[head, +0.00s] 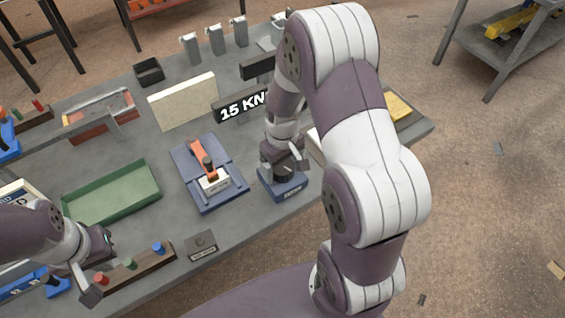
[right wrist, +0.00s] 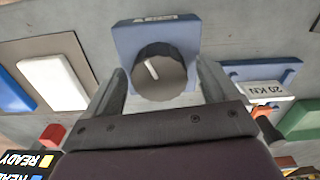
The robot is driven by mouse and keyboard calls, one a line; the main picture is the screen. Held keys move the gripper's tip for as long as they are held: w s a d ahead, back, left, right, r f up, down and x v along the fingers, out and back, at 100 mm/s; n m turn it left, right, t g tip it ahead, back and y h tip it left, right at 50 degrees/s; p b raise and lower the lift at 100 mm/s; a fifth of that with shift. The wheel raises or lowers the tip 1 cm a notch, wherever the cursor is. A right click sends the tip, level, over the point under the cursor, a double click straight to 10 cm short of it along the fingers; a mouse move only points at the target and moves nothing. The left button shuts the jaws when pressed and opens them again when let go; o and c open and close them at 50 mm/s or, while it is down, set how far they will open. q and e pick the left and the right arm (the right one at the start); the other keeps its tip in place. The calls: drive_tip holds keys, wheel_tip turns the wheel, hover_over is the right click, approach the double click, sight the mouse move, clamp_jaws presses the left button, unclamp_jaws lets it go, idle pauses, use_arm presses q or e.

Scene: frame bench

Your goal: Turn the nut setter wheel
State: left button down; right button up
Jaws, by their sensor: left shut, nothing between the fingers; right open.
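The nut setter wheel (right wrist: 172,82) is a dark, scalloped round knob with a white mark, on a blue base (right wrist: 128,38) in the right wrist view. In the head view the blue base (head: 286,190) stands near the bench's front edge, and my right gripper (head: 284,168) is over it and hides most of the wheel. My right gripper (right wrist: 161,74) is open, one finger on each side of the wheel; I cannot tell whether they touch it. My left gripper (head: 90,294) is shut and empty at the lower left, far from the wheel, beside a brown peg rack.
Left of the wheel is a blue fixture (head: 226,190) with an orange lever and white label. A green tray (head: 110,195), a brown rack (head: 136,268) with coloured pegs and a small grey plate (head: 201,245) lie further left. A "15 KN" sign (head: 243,106) stands behind.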

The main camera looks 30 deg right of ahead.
drive_tip(key=shift+s, duration=0.1)
drive_tip(key=shift+w+f, duration=0.1)
drive_tip(key=shift+w, duration=0.1)
drive_tip(key=shift+c, duration=1.2)
drive_tip(key=shift+w+d, duration=0.1)
drive_tip(key=c, duration=0.8)
drive_tip(key=shift+m+p, duration=0.35)
drive_tip(key=shift+m, duration=0.15)
drive_tip(key=shift+r+m+p, duration=0.2)
drive_tip(key=shift+m+p, duration=0.1)
drive_tip(key=shift+m, duration=0.5)
drive_tip(key=shift+f+m, duration=0.2)
drive_tip(key=shift+m, duration=0.7)
